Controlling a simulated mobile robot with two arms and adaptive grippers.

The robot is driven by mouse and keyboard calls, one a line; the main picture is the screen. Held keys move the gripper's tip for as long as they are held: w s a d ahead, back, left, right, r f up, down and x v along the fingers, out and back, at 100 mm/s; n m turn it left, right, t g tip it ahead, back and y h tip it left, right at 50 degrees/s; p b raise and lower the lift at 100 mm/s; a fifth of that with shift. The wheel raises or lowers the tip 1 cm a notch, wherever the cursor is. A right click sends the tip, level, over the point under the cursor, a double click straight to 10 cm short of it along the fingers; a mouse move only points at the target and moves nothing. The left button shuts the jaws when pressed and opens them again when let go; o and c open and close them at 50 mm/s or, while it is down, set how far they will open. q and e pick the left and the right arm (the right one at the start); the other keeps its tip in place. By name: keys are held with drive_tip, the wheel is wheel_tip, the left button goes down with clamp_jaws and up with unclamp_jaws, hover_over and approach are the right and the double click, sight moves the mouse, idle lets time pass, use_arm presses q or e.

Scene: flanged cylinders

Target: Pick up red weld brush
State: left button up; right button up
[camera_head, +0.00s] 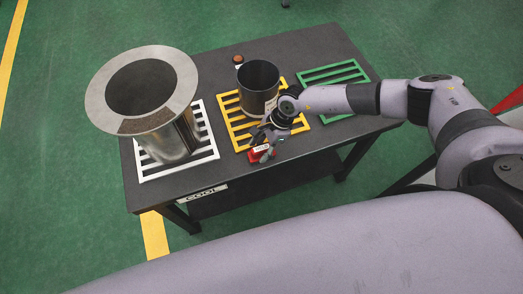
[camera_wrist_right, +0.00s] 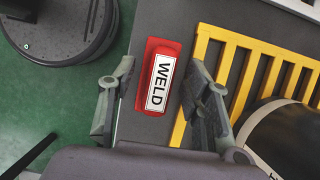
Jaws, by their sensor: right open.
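The red weld brush (camera_head: 262,154) lies near the front edge of the dark table, just in front of the yellow rack. In the right wrist view the red weld brush (camera_wrist_right: 151,104) has a white label reading WELD. My right gripper (camera_head: 266,140) is just above it. In the wrist view the right gripper's fingers (camera_wrist_right: 157,103) are apart, one on each side of the brush, with gaps showing. Part of the brush is hidden by the gripper in the head view. My left gripper is not in view.
A flanged metal cylinder (camera_head: 178,137) stands on a white rack (camera_head: 210,152) at the left. A dark cylinder (camera_head: 258,88) stands on the yellow rack (camera_head: 225,99), close to my right gripper. A green rack (camera_head: 340,67) at the right is empty. A red-topped object (camera_head: 238,60) sits behind.

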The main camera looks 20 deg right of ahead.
clamp_jaws()
idle(0.6)
